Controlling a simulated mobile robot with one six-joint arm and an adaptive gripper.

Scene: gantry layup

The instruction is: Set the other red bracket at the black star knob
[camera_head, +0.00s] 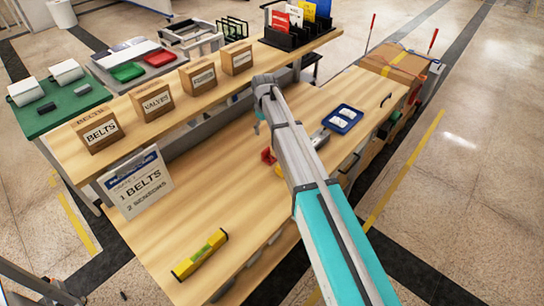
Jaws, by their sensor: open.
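A small red piece (267,155) lies on the lower wooden bench top (190,235), just left of my arm. It may be a red bracket, but it is too small and partly covered to be sure. A yellow bit shows beside it at the arm's edge. I cannot make out a second red bracket or a black star knob. My arm reaches from the lower right to the middle of the bench and bends down at its far end. My gripper is hidden behind the arm.
A yellow level (200,254) lies at the bench's front. A blue tray (343,119) and a grey item (320,137) lie right of my arm. Cardboard boxes, including one marked BELTS (97,130), line the raised shelf, with a sign (136,182) below. The bench's left middle is clear.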

